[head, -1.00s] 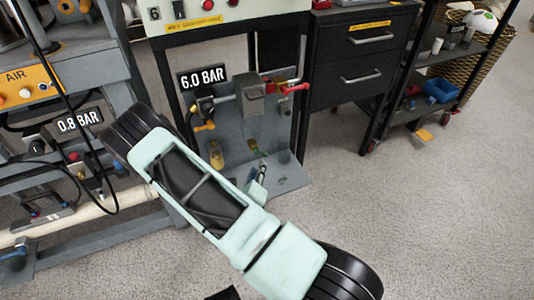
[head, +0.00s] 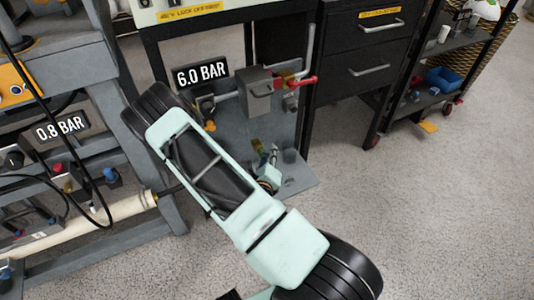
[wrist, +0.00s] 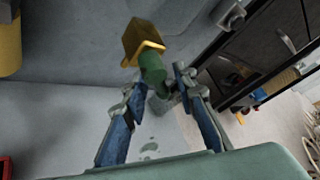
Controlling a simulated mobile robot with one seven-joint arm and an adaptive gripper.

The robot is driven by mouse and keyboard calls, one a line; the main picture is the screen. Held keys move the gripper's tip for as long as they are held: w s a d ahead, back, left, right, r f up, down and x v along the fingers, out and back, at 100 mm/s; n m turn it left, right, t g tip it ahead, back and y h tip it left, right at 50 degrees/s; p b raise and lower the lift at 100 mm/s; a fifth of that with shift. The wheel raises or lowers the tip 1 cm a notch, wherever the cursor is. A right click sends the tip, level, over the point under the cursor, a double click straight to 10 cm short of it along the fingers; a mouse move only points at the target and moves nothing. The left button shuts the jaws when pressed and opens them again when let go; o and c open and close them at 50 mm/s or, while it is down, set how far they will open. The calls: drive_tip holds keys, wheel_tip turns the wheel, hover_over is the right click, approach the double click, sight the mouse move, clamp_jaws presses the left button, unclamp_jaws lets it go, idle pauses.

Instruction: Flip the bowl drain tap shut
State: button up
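The drain tap (wrist: 150,68) has a brass-coloured block and collar with a green part hanging below it. It shows small in the head view (head: 256,145), low on the grey panel under the 6.0 BAR sign, partly hidden by my gripper. My gripper (wrist: 160,80) is open, with one blue-and-grey finger on each side of the green part's lower end. I cannot tell whether either finger touches it. In the head view my gripper (head: 271,162) is small and mostly behind my own wrist. An amber cylinder (wrist: 9,45), possibly the bowl, is cut off at the wrist view's left edge.
A grey cup-like cylinder (wrist: 160,103) stands just beyond the fingers, and wet spots (wrist: 149,149) mark the plate. A red-handled valve (head: 300,82) and grey box (head: 257,88) sit above. Black drawers (head: 365,60) stand to the right.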

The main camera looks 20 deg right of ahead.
clamp_jaws()
drive_tip(key=shift+r, duration=0.1)
idle(0.3)
drive_tip(key=n, duration=0.1)
drive_tip(key=n+t+h, duration=0.1)
drive_tip(key=n, duration=0.1)
drive_tip(key=shift+d+r+t+h, duration=0.25)
drive_tip(key=shift+r+t+h, duration=0.15)
drive_tip(key=shift+d+r+n+t+h, duration=0.1)
drive_tip(key=shift+r+n+t+h, duration=0.3)
drive_tip(key=shift+n, duration=0.45)
drive_tip(key=shift+d+r+n+t+h, duration=0.1)
drive_tip(key=shift+r+n+t, duration=0.1)
drive_tip(key=shift+n+t, duration=0.55)
unclamp_jaws()
